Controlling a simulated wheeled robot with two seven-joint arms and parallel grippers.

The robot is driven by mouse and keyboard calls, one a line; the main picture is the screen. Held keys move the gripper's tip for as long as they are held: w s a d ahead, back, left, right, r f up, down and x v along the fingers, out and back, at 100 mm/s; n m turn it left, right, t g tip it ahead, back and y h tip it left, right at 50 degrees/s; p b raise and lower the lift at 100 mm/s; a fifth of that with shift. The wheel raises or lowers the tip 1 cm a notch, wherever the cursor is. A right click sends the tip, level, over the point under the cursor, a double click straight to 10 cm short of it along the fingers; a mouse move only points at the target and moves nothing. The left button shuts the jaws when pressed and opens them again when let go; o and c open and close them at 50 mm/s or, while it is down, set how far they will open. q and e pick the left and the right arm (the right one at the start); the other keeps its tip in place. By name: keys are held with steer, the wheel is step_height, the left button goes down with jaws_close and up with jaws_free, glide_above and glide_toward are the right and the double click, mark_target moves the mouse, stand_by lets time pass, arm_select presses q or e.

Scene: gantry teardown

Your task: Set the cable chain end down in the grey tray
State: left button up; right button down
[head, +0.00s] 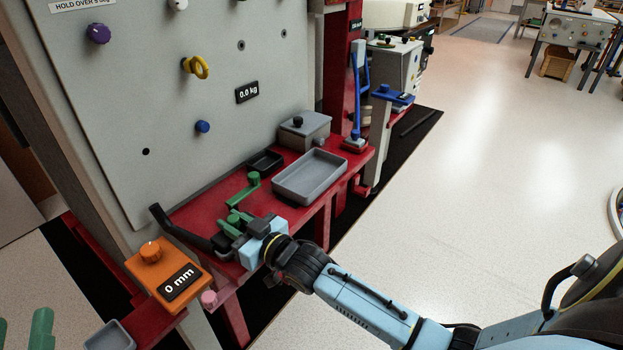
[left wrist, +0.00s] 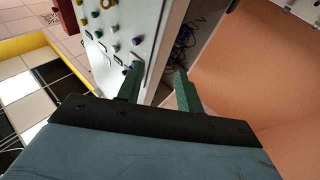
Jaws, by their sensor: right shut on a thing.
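My right gripper (head: 233,226) is low over the red bench, left of the grey tray. It is shut on a dark piece, which I take to be the cable chain end; the jaws hide much of it. A black bent bar (head: 178,228) runs up and left from beside the jaws; I cannot tell whether it is joined to the held piece. The grey tray (head: 274,187) is shallow, rectangular and empty. My left gripper (left wrist: 158,88) is open and empty in the left wrist view, its green fingers apart. Its fingertips also show at the head view's lower left corner.
A grey box (head: 305,131) with a black knob stands behind the tray. Open floor lies right.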

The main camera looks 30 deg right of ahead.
steer(key=shift+r+p, duration=0.85)
steer(key=shift+p, duration=0.05)
steer(key=shift+r+p, duration=0.35)
arm_select(q)
steer(key=shift+s+a+f+g+y, duration=1.05)
steer(key=shift+a+f+g+y, duration=0.55)
steer(key=shift+f+g, duration=3.75)
arm_select(e)
steer(key=shift+r+p, duration=1.15)
steer(key=shift+p, duration=0.05)
steer(key=shift+r+p, duration=0.35)
steer(key=shift+p, duration=0.05)
arm_select(q)
steer(key=s+a+f+g+y, duration=0.1)
steer(key=s+a+f+g, duration=0.1)
steer(key=s+f+g, duration=0.1)
steer(key=s+a+f+n+g+y, duration=0.1)
steer(key=s+a+f+g, duration=0.1)
steer(key=s+f, duration=0.3)
steer(key=shift+s+a+f+g+p, duration=0.3)
steer(key=shift+s+g, duration=0.25)
steer(key=shift+s, duration=1)
arm_select(e)
steer(key=shift+r, duration=0.3)
